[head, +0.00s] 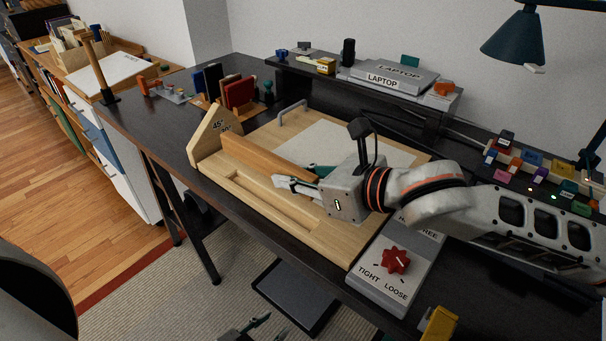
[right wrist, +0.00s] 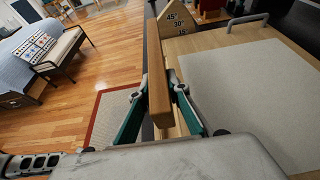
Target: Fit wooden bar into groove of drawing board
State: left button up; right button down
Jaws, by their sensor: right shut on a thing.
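The wooden bar (head: 262,156) is a long brown strip above the left part of the pale drawing board (head: 310,232) in the head view. My right gripper (head: 296,183) is shut on its near end. The bar also shows between the fingers in the right wrist view (right wrist: 157,92). The groove (head: 262,196) runs along the board's front side. The bar appears just behind and above it, apart from it. Whether the bar touches the board is unclear. My left gripper (head: 250,328) is at the bottom edge, below the desk front, mostly cut off.
A wooden angle block (head: 210,136) marked 45° stands at the board's left end. A grey box with a red knob (head: 396,261), labelled tight and loose, sits right of the board. A metal handle (head: 291,111) and paper sheet (head: 340,144) are on the board.

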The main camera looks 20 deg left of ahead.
aim_at(294, 217)
jog(key=shift+a, duration=0.1)
dwell(0.3)
jog(key=shift+r+p, duration=0.1)
jog(key=shift+p, duration=0.2)
jog(key=shift+f+b, duration=1.4)
jog(key=shift+f, duration=2)
jog(key=c, duration=1.8)
grip_release()
jog(key=shift+c, duration=0.2)
jog(key=shift+d, duration=0.2)
